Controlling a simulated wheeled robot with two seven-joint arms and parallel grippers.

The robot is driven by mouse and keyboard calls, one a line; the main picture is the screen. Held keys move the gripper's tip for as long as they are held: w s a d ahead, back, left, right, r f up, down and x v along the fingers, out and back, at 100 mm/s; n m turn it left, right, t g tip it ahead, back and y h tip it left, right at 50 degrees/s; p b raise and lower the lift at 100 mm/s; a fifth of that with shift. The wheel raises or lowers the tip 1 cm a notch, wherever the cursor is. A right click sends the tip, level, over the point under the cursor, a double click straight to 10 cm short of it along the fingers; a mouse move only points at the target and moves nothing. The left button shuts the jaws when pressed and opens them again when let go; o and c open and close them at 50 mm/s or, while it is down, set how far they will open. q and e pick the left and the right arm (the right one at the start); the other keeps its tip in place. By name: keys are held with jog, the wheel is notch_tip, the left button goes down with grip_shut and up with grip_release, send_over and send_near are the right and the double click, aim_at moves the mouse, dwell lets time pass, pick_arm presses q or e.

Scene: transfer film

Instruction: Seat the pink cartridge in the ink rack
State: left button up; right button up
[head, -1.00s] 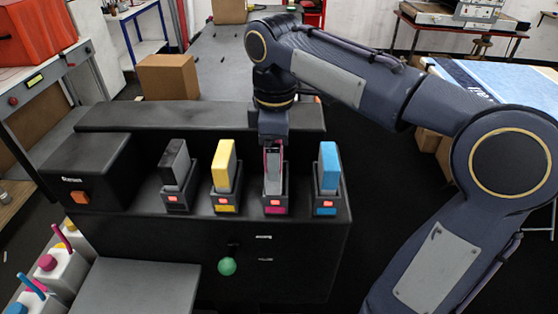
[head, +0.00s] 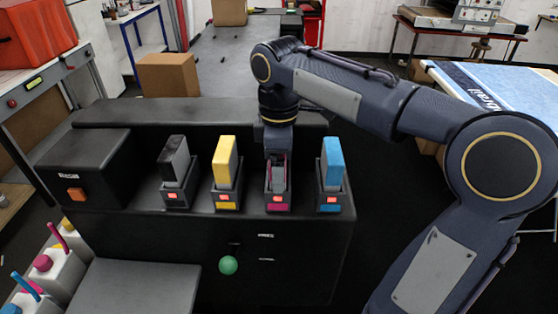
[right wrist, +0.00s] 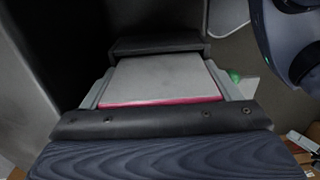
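The ink rack (head: 130,200) is a long black unit with several cartridge slots in a row. My right gripper (head: 277,170) points down over the slot with the magenta label (head: 278,207), between the yellow and blue cartridges. In the right wrist view, the pink cartridge (right wrist: 165,80) shows as a grey face with a pink edge between the two pale fingers (right wrist: 163,88). The fingers look closed on its sides. Its lower part is inside the dark slot holder, so its depth is hidden. My left gripper is out of view.
The black (head: 174,162), yellow (head: 225,162) and blue (head: 332,162) cartridges stand in their slots, close on both sides. All slots show red lights. A green knob (head: 228,265) is on the rack front. Ink bottles (head: 55,265) stand at lower left.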

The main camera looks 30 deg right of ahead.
jog(key=shift+o, duration=0.6)
jog(key=shift+r, duration=0.4)
notch_tip(320, 180, up, 12)
jog(key=shift+r+p, duration=0.25)
jog(key=shift+p, duration=0.4)
jog(key=shift+f, duration=0.1)
